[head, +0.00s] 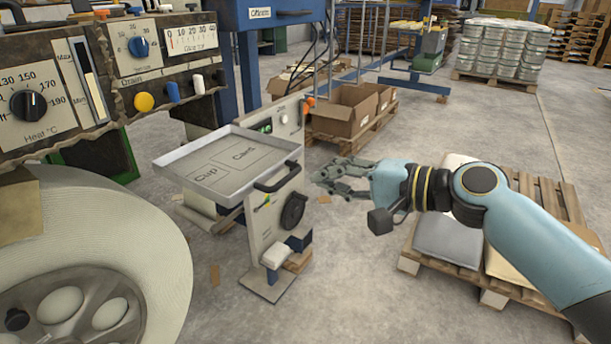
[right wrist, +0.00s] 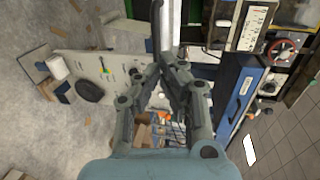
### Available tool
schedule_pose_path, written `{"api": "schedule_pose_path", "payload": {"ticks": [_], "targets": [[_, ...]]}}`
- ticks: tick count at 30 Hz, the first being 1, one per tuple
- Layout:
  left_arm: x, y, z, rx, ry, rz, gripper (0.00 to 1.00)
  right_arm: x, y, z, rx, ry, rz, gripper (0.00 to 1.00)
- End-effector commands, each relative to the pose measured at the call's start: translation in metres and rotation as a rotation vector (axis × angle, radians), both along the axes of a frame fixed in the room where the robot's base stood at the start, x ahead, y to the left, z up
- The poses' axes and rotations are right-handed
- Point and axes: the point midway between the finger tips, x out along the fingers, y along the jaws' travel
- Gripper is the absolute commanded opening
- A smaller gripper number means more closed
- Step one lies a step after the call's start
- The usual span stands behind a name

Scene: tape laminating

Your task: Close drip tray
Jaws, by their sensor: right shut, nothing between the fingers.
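A shallow grey metal tray (head: 225,193), its floor marked Cup and Card, sits on top of a pale cabinet (head: 262,222). No label reading drip tray is legible. A black handle (head: 279,178) is at the tray's right front side; a dark bar that looks like it shows in the right wrist view (right wrist: 157,30). My right gripper (head: 325,179) is to the right of the handle, apart from it in the head view. It is shut and empty, and its fingers also show in the right wrist view (right wrist: 170,72). My left gripper is not in view.
A large pale roll (head: 155,235) and a panel of knobs (head: 75,95) fill the left. A pallet with sacks (head: 447,238) lies under my right arm. Cardboard boxes (head: 343,110) stand behind the cabinet. Bare floor lies between the cabinet and the sack pallet.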

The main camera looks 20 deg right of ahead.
Motion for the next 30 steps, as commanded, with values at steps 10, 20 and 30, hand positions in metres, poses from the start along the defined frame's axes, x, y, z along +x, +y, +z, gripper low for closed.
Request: {"api": "schedule_pose_path", "payload": {"ticks": [10,20,30], "targets": [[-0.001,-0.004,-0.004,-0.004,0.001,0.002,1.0,0.035,0.028,-0.01,0.001,0.001,0.001,0.0],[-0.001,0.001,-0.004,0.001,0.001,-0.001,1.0,0.037,0.03,-0.011,-0.001,0.0,0.0,0.0],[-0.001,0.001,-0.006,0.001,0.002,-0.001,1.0,0.055,0.045,-0.01,0.004,-0.001,0.002,0.0]]}}
